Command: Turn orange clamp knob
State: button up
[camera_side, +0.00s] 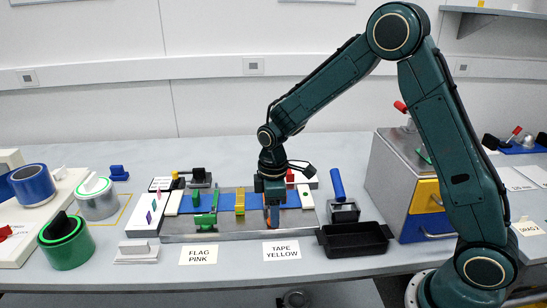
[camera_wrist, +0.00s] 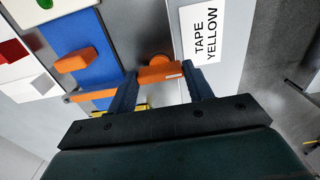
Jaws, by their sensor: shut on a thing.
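The orange clamp knob (camera_wrist: 160,73) shows in the wrist view as a short bar with a rounded part behind it. My gripper (camera_wrist: 159,70) has one finger at each end of this bar and is shut on it. Two more orange pieces of the clamp, a block (camera_wrist: 75,61) and a bar (camera_wrist: 95,96), lie to the left over a blue strip. In the side view my gripper (camera_side: 271,212) points down at the front right of the grey fixture plate (camera_side: 225,236). It hides most of the orange clamp there.
Green and yellow (camera_side: 240,203) clamps stand left of my gripper on the plate. A black tray (camera_side: 354,239) and a blue-handled block (camera_side: 342,208) are close on the right. A TAPE YELLOW card (camera_side: 281,250) lies in front. Tape rolls (camera_side: 66,243) stand at left.

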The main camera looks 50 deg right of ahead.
jog(key=o, duration=1)
jog(key=shift+w, duration=0.15)
jog(key=shift+d, duration=0.1)
